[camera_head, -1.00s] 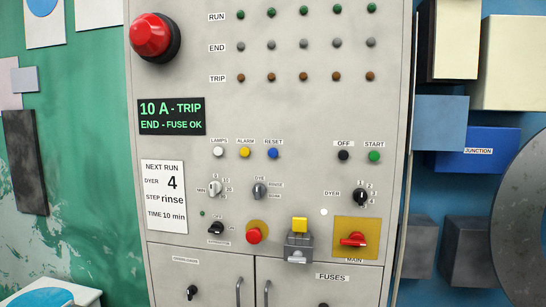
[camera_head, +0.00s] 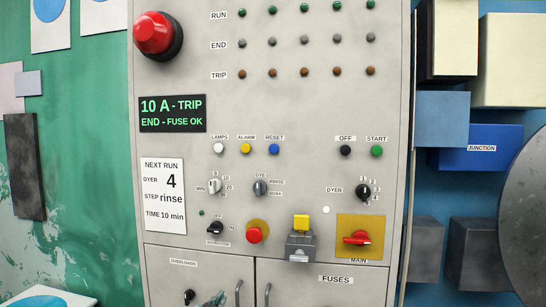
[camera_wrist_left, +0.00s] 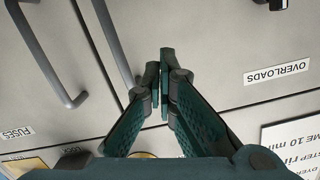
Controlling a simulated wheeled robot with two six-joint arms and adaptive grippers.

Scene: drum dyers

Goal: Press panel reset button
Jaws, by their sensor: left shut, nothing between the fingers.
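The blue reset button (camera_head: 274,149) is on the grey panel (camera_head: 310,110) in the head view, under a RESET label and right of the yellow alarm button (camera_head: 245,148). My left gripper (camera_head: 212,299) shows only as a small part at the bottom edge of the head view, well below the button and in front of the lower doors. In the left wrist view my left gripper (camera_wrist_left: 165,85) is shut and empty, its fingertips together near the OVERLOADS label (camera_wrist_left: 277,72). The reset button is not seen there. My right gripper is not in view.
A large red mushroom button (camera_head: 155,35) stands out at the panel's upper left. Two door handles, one a grey bar (camera_wrist_left: 45,55), stick out low down. A grey box with a yellow top (camera_head: 301,222) and a red main switch (camera_head: 357,238) protrude at the lower right.

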